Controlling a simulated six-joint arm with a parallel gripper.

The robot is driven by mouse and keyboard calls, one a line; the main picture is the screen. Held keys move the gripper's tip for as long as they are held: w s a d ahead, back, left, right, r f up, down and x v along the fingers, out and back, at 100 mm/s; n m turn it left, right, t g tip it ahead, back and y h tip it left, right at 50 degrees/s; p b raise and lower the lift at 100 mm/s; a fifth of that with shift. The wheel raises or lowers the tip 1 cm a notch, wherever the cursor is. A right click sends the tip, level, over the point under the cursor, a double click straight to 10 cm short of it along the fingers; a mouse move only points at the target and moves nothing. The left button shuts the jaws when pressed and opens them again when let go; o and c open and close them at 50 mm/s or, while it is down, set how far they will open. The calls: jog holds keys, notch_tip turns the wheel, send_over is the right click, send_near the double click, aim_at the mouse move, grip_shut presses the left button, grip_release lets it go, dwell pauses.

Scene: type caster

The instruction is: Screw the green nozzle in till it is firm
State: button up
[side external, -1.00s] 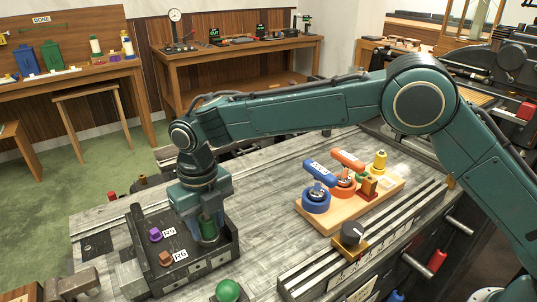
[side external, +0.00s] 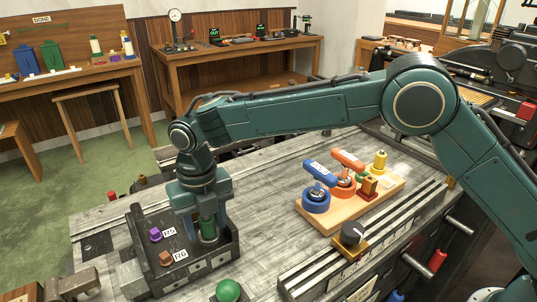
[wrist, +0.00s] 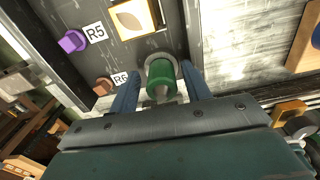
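The green nozzle (side external: 208,229) is a short green cylinder standing in the dark tray. The wrist view shows the nozzle (wrist: 166,88) at a round grey seat (wrist: 159,64). How deep it sits in the seat I cannot tell. My gripper (side external: 207,232) points down over the nozzle, with one finger on each side. In the wrist view my gripper's fingers (wrist: 161,72) are apart, with a visible gap between each finger and the nozzle, so it is open around it.
The dark tray (side external: 112,245) also holds a purple part (side external: 155,234) by label R5 and a brown part (side external: 166,258) by R6. To the right stand a wooden board (side external: 330,215) with blue and orange handled parts and a black knob (side external: 352,235). A green dome (side external: 228,291) is in front.

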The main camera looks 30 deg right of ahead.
jog(key=shift+d+r, duration=0.1)
jog(key=shift+d, duration=0.15)
notch_tip(320, 180, up, 14)
jog(key=shift+a, duration=0.2)
dwell(0.6)
jog(key=d+m+y, duration=0.1)
jog(key=m, duration=0.6)
jog(key=s+d+m+t+y, duration=0.1)
jog(key=d+m, duration=0.1)
jog(key=m, duration=0.5)
jog(key=s+d+m+y, duration=0.1)
jog(key=d+m+y, duration=0.1)
jog(key=m, duration=0.6)
jog(key=shift+f+t, duration=0.4)
jog(key=shift+f, duration=0.15)
jog(key=shift+x, duration=6.75)
